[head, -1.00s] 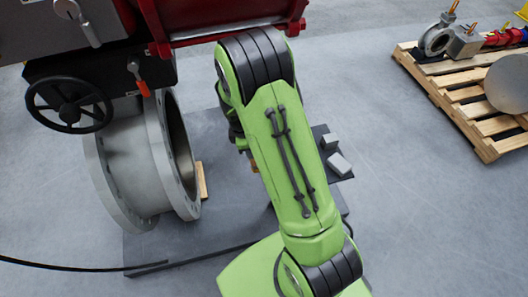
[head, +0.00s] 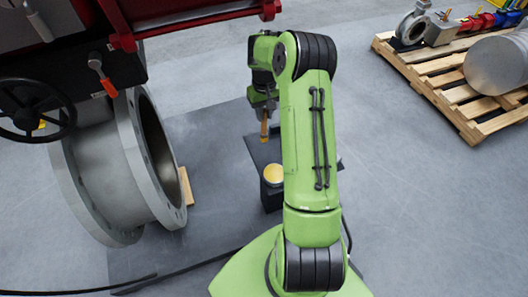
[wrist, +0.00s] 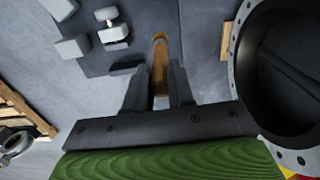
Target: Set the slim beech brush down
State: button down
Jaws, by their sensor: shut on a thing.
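The slim beech brush (head: 264,127) is a narrow tan-brown stick pointing down from my gripper (head: 263,108) in the head view. In the wrist view the brush (wrist: 160,62) stands out between the two dark fingers of my gripper (wrist: 158,84), which are shut on it. Its lower end is over or close to the dark board (head: 254,147) on the floor; I cannot tell whether it touches.
Grey blocks (wrist: 72,46) show in the wrist view. A large flanged valve body (head: 95,185) stands left, under red machinery (head: 190,20). A loaded pallet (head: 425,85) is at right.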

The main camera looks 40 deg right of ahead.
aim_at(265, 133)
notch_tip(265, 133, down, 10)
jog(key=shift+r+b, duration=0.2)
jog(key=shift+b, duration=1)
